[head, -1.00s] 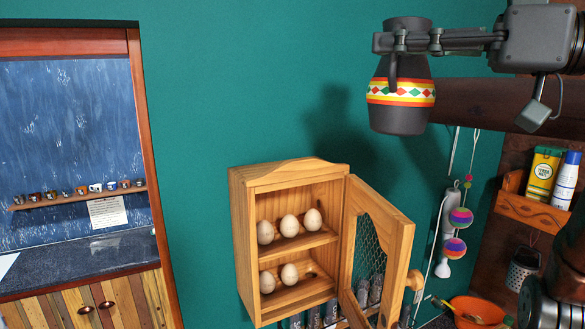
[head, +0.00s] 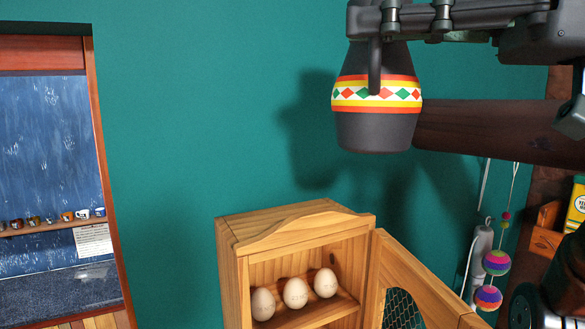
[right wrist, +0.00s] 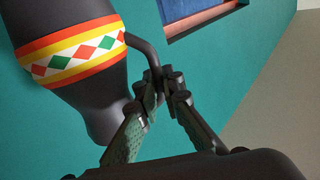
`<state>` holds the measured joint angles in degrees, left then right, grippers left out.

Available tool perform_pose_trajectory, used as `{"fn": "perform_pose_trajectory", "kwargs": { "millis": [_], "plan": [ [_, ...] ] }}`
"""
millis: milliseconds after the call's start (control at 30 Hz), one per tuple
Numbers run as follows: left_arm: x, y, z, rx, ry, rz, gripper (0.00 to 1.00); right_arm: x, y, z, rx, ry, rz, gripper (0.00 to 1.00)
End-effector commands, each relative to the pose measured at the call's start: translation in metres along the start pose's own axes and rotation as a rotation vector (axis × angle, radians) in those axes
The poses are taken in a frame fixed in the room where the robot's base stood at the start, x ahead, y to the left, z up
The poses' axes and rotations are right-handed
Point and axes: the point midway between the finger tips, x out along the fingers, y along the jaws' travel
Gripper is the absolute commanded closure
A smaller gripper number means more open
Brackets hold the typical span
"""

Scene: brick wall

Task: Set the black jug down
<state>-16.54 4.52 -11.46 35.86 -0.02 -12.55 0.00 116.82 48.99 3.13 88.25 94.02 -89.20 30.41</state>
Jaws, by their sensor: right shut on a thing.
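The black jug (head: 376,130) has a yellow and red band with coloured diamonds. It hangs upright in the air in the head view, above the wooden cabinet in the picture, with nothing visible under its base. My right gripper (head: 376,20) is shut at the top of the jug's handle. In the right wrist view the jug (right wrist: 58,28) looks tilted, and its bent handle runs into the closed fingertips of my right gripper (right wrist: 158,85). The jug's top is hidden or cut off in the head view. My left gripper is not in view.
An open wooden cabinet (head: 236,262) holds several eggs; its door (head: 415,275) swings out to the right. A dark wooden beam (head: 480,130) lies behind the jug. Striped balls (head: 495,262) hang at the right. A shelf of mugs (head: 50,225) is far left. The green wall between is bare.

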Motion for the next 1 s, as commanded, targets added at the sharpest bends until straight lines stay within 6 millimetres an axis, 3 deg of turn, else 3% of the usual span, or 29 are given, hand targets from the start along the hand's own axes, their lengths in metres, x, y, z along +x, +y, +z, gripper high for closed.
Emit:
{"fn": "perform_pose_trajectory", "kwargs": {
  "millis": [300, 500, 767, 1000],
  "plan": [
    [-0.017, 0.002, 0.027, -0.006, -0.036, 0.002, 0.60, 0.057, 0.033, 0.028, 0.000, -0.001, 0.010, 1.00],
    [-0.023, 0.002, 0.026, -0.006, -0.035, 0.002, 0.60, 0.087, 0.050, 0.060, 0.000, 0.000, 0.009, 1.00],
    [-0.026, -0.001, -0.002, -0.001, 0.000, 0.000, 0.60, 0.105, 0.059, 0.083, -0.002, 0.003, 0.008, 1.00],
    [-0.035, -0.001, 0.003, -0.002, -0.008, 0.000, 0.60, 0.113, 0.064, 0.106, -0.001, 0.001, 0.006, 1.00]
  ]
}}
